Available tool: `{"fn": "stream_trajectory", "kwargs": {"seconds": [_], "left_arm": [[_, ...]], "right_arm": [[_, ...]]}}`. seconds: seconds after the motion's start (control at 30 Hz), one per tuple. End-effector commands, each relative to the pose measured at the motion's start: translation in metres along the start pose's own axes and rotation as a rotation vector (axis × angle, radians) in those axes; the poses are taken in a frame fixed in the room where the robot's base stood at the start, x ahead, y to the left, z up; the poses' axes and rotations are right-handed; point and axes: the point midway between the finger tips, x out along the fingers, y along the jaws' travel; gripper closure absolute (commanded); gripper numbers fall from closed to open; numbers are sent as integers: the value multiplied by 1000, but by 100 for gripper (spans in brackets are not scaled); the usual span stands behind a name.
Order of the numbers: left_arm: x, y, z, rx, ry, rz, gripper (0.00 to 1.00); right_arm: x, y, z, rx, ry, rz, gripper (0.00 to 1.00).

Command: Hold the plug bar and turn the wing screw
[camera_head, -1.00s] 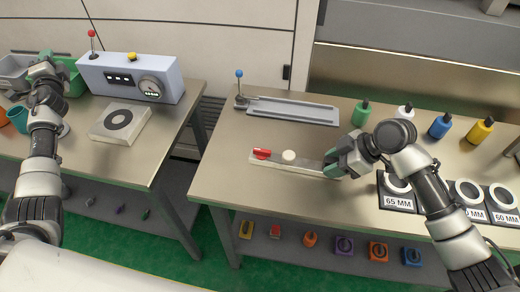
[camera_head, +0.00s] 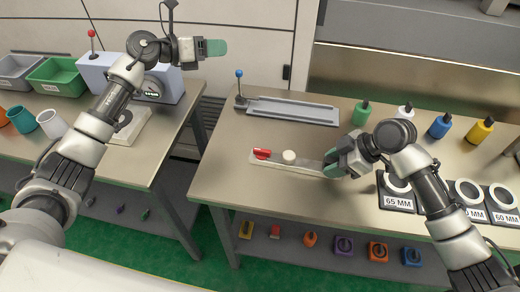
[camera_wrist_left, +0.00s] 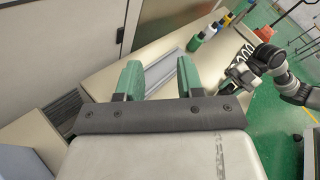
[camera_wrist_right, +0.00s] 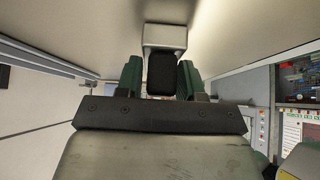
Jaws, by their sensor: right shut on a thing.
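The plug bar (camera_head: 310,168) is a flat pale bar lying on the right-hand metal table. A red wing screw (camera_head: 262,154) sits at its left end and a round white plug (camera_head: 289,157) near its middle. My right gripper (camera_head: 332,166) is shut on the bar's right end, hiding that end. In the right wrist view a dark block (camera_wrist_right: 162,75) is between its fingers. My left gripper (camera_head: 217,48) is raised above the gap between the tables, up and left of the wing screw. Its fingers are apart and empty in the left wrist view (camera_wrist_left: 159,80).
A grey tray (camera_head: 292,110) and a blue-knobbed lever (camera_head: 239,82) are behind the bar. Several coloured bottles (camera_head: 440,127) stand at the back right; labelled ring blocks (camera_head: 396,195) are at right. The left table holds a control box (camera_head: 168,88), bins and cups. Table space left of the bar is clear.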

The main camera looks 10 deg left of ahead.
Motion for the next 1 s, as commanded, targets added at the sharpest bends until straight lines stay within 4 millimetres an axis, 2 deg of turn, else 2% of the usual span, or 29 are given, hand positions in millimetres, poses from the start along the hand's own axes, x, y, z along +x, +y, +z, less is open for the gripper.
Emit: {"fn": "stream_trajectory", "kwargs": {"seconds": [0.03,0.1,0.2,0.3,0.4,0.5,0.6,0.77,1.0], "left_arm": [[13,-19,-12,78,91,-33,63],[27,-42,-33,192,231,-77,63],[40,-73,-66,369,444,-142,63],[43,-97,-100,544,658,-201,63],[39,-112,-128,697,851,-249,63],[33,-119,-146,799,987,-279,63],[28,-122,-155,852,1061,-295,63],[30,-121,-166,870,1090,-302,63],[46,-115,-193,865,1086,-303,63]], "right_arm": [[0,0,0,0,0,1,100],[0,0,0,0,0,1,100],[0,0,0,0,0,1,100],[0,0,0,0,0,1,100],[0,0,0,0,0,1,100],[0,0,0,0,0,1,100],[0,0,0,0,0,1,100],[0,0,0,0,1,1,100],[0,0,0,0,1,0,100]]}}
